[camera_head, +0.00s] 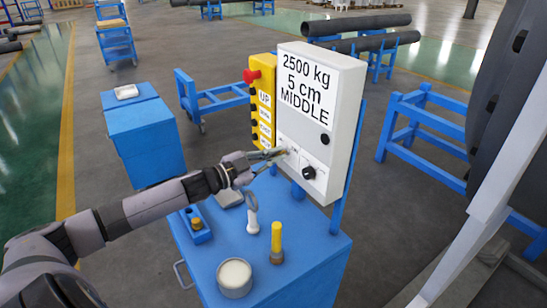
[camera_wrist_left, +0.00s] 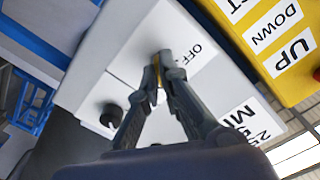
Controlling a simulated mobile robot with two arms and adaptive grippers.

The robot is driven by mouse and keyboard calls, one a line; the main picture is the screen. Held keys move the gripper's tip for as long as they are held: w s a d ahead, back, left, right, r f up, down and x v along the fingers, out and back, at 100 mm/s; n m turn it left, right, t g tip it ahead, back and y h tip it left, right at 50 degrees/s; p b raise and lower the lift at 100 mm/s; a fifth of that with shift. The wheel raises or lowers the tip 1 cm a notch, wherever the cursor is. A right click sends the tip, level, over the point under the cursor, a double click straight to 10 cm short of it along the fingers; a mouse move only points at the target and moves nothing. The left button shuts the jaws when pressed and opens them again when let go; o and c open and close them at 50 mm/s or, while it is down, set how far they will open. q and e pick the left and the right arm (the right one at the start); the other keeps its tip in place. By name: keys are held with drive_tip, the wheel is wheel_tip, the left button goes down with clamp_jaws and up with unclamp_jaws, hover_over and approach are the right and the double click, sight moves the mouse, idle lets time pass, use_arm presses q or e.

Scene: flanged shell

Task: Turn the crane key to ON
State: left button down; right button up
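A black knob (camera_head: 309,173) sits to the right on the panel. My right gripper is not in view.
A yellow button pendant (camera_head: 262,100) with a red stop button adjoins the box on the left. The blue cart (camera_head: 300,255) below carries a round tin (camera_head: 234,278), a yellow-topped tool (camera_head: 276,240) and a white-handled ring tool (camera_head: 252,218). Blue racks stand behind.

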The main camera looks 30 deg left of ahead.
use_arm(q)
drive_tip(key=shift+m, duration=1)
drive_tip(key=c, duration=1.8)
unclamp_jaws()
drive_tip(key=v, duration=1.2)
